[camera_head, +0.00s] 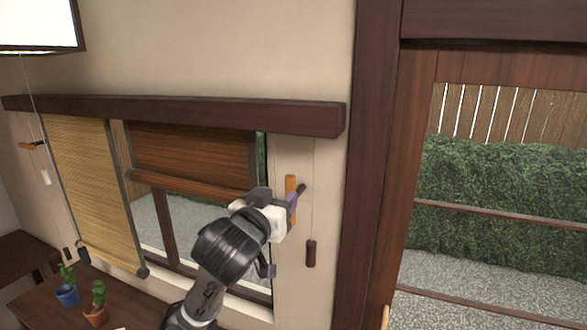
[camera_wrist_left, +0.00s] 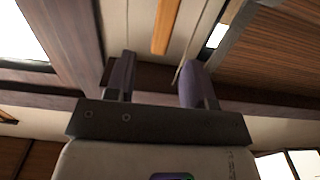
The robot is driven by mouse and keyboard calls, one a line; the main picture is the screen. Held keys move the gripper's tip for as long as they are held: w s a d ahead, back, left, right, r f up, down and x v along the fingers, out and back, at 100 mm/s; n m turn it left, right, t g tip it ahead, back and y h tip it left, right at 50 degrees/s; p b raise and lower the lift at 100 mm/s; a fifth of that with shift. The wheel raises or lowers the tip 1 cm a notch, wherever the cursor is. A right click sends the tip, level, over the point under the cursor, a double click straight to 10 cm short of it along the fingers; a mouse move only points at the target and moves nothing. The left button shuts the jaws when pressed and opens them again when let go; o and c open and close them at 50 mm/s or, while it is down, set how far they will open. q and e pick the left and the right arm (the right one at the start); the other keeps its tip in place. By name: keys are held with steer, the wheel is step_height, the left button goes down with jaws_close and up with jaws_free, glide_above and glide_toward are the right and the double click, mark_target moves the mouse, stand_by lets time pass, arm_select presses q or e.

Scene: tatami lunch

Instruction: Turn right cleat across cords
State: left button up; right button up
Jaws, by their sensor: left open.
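The right cleat (camera_head: 291,184) is an orange wooden bar on the wall strip right of the window. It stands upright, roughly along the cords. In the left wrist view the cleat (camera_wrist_left: 165,24) shows beyond and between the two open fingers (camera_wrist_left: 157,75), with a gap on both sides. A thin cord (camera_wrist_left: 180,70) runs close to the right finger there. In the head view a cord with a dark brown pull (camera_head: 310,253) hangs to the right. I cannot tell whether a finger touches the cleat. My right gripper is out of view.
A brown blind (camera_head: 190,153) half covers the window, and a yellow blind (camera_head: 92,185) hangs left of it. Another cleat (camera_head: 32,145) lies sideways at far left, with a white pull (camera_head: 46,177) below it. Potted plants (camera_head: 96,310) stand on the table below.

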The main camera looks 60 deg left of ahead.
mark_target(289, 187)
arm_select(q)
steer(key=shift+w+a+r+p, duration=0.15)
steer(key=shift+w+r+p, duration=0.05)
steer(key=shift+p, duration=0.3)
steer(key=shift+w+a+f, duration=0.15)
steer(key=shift+w+a, duration=0.05)
steer(key=shift+a, duration=0.1)
steer(key=x, duration=0.5)
steer(key=shift+w+a+p, duration=0.15)
steer(key=shift+w+p, duration=0.1)
steer(key=shift+p, duration=0.15)
steer(key=shift+x, duration=1.1)
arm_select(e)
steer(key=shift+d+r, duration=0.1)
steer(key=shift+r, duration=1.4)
arm_select(q)
steer(key=shift+f, duration=0.1)
jaws_close()
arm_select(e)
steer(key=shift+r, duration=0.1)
